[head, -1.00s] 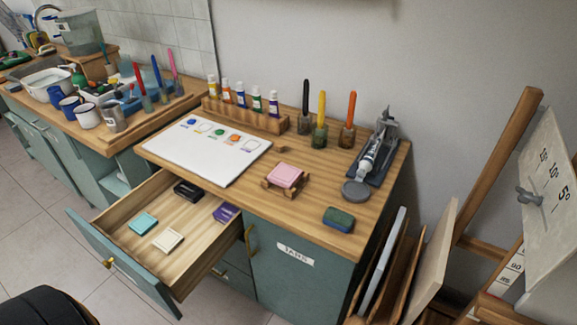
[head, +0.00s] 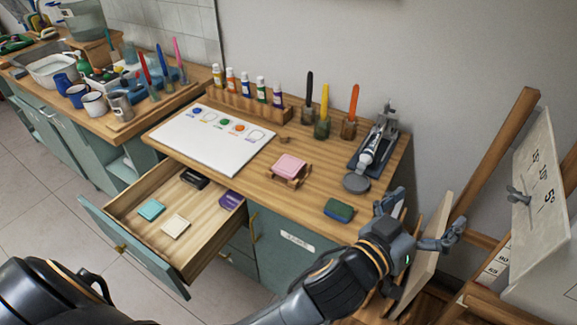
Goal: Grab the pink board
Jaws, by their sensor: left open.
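A small pink board (head: 291,166) lies flat on a little wooden stand (head: 285,182) near the middle of the desktop. My left gripper (head: 424,218) is at the right, beyond the desk's right end, in front of the leaning panels. Its fingers are spread wide, with nothing held between them. It is well apart from the pink board, to its right and lower in the picture. My right gripper is not in view.
A green-and-blue sponge-like block (head: 338,210) and a grey round lid (head: 356,183) lie right of the stand. A white sheet (head: 212,140) lies left. An open drawer (head: 185,245) juts out below. Leaning panels (head: 425,262) and an easel (head: 497,150) stand right.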

